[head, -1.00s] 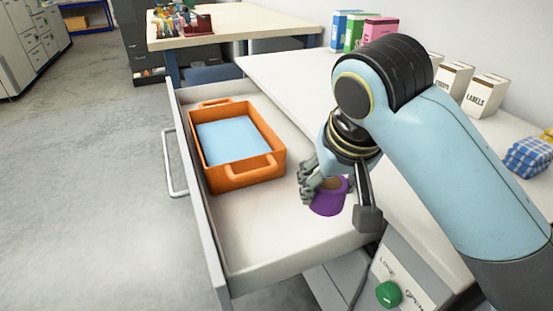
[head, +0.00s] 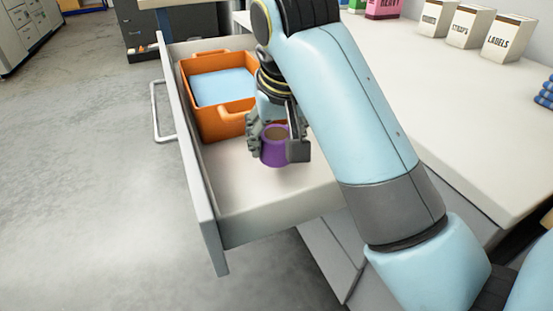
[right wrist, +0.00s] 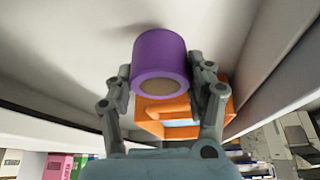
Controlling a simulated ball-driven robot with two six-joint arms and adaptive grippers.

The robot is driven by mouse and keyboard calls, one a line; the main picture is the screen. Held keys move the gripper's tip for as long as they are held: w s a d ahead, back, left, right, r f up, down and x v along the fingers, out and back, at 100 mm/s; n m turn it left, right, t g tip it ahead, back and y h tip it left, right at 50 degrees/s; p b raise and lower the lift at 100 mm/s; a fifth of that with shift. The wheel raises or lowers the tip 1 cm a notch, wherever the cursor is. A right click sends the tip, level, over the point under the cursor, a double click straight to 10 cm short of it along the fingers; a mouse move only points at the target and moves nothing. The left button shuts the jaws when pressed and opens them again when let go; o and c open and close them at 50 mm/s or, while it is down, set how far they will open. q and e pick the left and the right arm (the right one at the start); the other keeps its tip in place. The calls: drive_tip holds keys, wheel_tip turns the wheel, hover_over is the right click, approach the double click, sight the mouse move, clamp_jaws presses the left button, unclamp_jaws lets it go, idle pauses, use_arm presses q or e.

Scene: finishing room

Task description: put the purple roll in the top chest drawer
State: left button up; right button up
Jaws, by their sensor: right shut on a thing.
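The purple roll (head: 275,150) is held in my right gripper (head: 279,147), which is shut on it. In the right wrist view the roll (right wrist: 159,62) sits between the two fingers (right wrist: 162,88). The top chest drawer (head: 262,202) is pulled open, and the roll is over its inside, in front of the orange tray. In the head view I cannot tell for sure whether the roll touches the drawer floor. My left gripper is not in view.
An orange tray (head: 222,125) with a light blue sheet (head: 222,88) stands in the far part of the drawer. The near part of the drawer floor is bare. White boxes (head: 467,26) stand on the chest top (head: 460,110) at the right.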

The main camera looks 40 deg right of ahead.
sight(277, 156)
wheel_tip(277, 156, down, 4)
drive_tip(key=shift+f+b, duration=0.1)
drive_tip(key=shift+b, duration=0.95)
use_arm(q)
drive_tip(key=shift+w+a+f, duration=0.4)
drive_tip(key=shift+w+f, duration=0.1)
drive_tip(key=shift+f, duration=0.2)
use_arm(e)
drive_tip(key=shift+r, duration=0.2)
drive_tip(key=shift+f, duration=0.1)
drive_tip(key=o, duration=1.2)
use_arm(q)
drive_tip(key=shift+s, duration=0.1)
